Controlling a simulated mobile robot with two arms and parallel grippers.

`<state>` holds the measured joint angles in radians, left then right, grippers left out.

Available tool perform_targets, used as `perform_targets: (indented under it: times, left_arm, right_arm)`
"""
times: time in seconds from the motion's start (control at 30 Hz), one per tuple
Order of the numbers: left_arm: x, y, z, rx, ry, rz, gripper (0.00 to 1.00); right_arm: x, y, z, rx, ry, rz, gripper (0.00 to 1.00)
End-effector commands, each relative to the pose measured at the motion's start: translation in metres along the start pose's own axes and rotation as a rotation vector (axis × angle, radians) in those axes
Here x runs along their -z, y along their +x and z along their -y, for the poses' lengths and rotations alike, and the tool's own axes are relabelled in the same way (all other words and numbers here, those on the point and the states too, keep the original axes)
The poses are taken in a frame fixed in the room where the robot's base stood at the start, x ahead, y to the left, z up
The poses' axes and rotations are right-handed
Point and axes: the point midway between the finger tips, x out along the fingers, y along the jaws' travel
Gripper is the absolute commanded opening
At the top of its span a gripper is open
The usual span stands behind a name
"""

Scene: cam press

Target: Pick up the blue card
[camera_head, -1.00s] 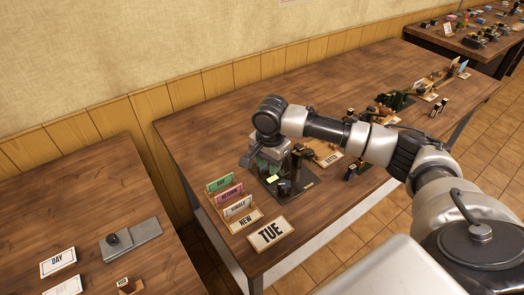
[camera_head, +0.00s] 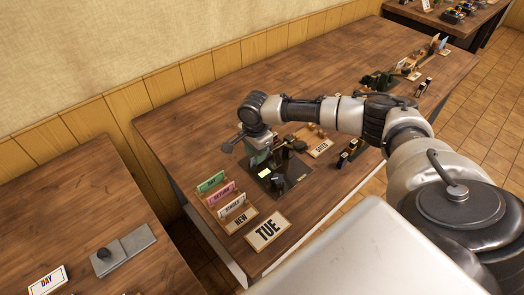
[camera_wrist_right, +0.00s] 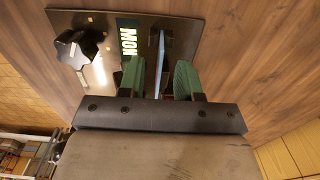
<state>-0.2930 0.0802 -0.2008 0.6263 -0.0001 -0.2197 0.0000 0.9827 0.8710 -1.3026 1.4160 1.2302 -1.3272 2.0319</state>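In the wrist view the blue card (camera_wrist_right: 160,60) stands nearly edge-on, a thin strip between the two green fingers of my right gripper (camera_wrist_right: 158,78). A gap shows on each side of it, so the fingers are open around it. The card seems to stand at a dark press plate (camera_wrist_right: 205,25), beside a "MON" label (camera_wrist_right: 128,40). In the head view my right gripper (camera_head: 260,156) is low over the press (camera_head: 294,182); the blue card cannot be made out there. My left gripper is not in view.
A black knob (camera_wrist_right: 80,48) is left of the fingers in the wrist view. Bare wood (camera_head: 185,135) lies behind.

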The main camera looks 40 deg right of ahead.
Motion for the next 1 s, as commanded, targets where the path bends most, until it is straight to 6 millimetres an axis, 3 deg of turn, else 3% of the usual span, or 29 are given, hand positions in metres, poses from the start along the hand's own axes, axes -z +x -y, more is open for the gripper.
perform_targets:
  times: [0.13, 0.37, 0.63, 1.0]
  left_arm:
    - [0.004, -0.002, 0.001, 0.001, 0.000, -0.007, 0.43]
    - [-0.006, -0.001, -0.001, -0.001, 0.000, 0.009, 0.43]
    - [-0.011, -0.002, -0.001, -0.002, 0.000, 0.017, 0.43]
    - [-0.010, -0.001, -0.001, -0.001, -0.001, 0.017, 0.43]
  right_arm:
    - [0.000, 0.015, 0.000, -0.001, 0.001, 0.000, 0.34]
    - [0.000, 0.018, 0.000, 0.001, 0.000, 0.000, 0.34]
    - [0.000, 0.018, 0.000, 0.000, 0.000, 0.000, 0.00]
    - [0.000, 0.015, 0.000, 0.001, 0.000, 0.001, 0.00]
